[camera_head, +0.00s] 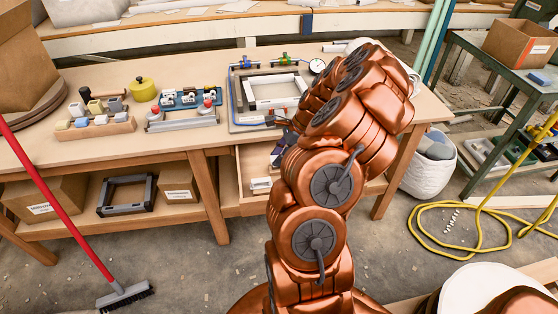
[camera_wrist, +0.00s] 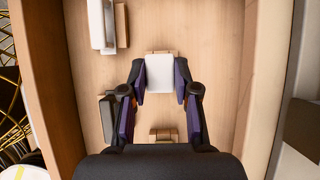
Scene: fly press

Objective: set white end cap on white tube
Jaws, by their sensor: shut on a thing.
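My gripper (camera_wrist: 160,80) is inside the open wooden drawer (camera_head: 247,205). Its two dark fingers with purple pads are closed on the sides of a small white block, which looks like the white end cap (camera_wrist: 159,73). Wood shows around the block, and I cannot tell whether it still touches the drawer floor. In the head view my arm hides most of the gripper and the held piece. I cannot tell for sure which piece is the white tube; a pale rectangular frame (camera_head: 275,91) lies on a panel on the bench.
In the drawer, a long white-grey piece (camera_wrist: 103,24), a dark grey piece (camera_wrist: 108,118) and a tan block (camera_wrist: 163,134) lie near my fingers. Drawer walls stand close on both sides. The bench (camera_head: 150,68) holds a yellow pot (camera_head: 144,89) and a blue fixture (camera_head: 188,99).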

